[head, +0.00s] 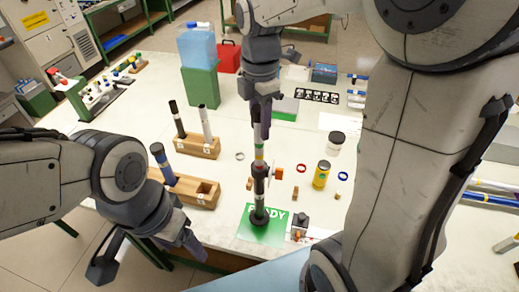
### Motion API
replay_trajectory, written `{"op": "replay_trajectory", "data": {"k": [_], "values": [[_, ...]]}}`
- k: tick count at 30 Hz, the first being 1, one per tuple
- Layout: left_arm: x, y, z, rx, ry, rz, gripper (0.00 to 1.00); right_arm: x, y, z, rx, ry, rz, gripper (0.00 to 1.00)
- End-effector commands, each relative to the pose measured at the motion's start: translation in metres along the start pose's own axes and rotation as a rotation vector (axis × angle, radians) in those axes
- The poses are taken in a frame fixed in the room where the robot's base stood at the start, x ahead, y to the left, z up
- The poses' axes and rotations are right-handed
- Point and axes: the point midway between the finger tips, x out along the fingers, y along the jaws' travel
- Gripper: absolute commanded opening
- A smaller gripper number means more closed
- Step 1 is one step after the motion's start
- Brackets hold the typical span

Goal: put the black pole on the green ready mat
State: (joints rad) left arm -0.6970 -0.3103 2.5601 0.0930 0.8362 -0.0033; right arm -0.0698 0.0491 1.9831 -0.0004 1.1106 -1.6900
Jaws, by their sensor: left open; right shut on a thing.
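My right gripper (261,108) is shut on the upper end of a long upright black pole (260,188) with white, yellow-green and red bands. The pole's dark lower end is over the green ready mat (246,232), at the front middle of the table. It appears to touch the mat, but I cannot tell for certain. The pole partly covers the mat's white lettering. My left gripper (146,246) is open and empty at the table's front left edge, away from the pole and the mat.
A wooden block (205,153) holds a dark rod and a pale rod. Another block (204,198) holds a blue-topped rod and has an empty slot. A small dark device (300,224) sits beside the mat's right edge. A yellow can (321,175) stands further right.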

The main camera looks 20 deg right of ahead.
Motion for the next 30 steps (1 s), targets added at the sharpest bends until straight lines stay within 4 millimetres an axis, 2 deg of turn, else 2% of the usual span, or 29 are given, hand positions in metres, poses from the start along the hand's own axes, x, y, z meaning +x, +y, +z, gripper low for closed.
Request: {"op": "replay_trajectory", "data": {"k": [11,18,19,21,30], "values": [[-0.01,0.001,-0.001,0.002,0.0,0.0,0.71,0.043,0.001,-0.001,-0.002,0.0,-0.001,0.0],[-0.01,0.001,-0.001,0.002,0.0,0.0,0.71,0.047,0.001,-0.001,-0.002,0.0,0.002,0.0],[-0.009,0.001,-0.001,0.002,0.0,0.0,0.71,0.047,0.001,-0.001,-0.002,0.0,0.001,0.48],[-0.009,0.001,-0.001,0.002,0.0,0.0,0.71,0.047,0.001,-0.001,-0.002,0.0,0.001,0.7],[-0.009,0.001,-0.001,0.002,0.0,0.0,0.71,0.046,0.001,-0.001,-0.002,0.0,0.001,0.7]]}}
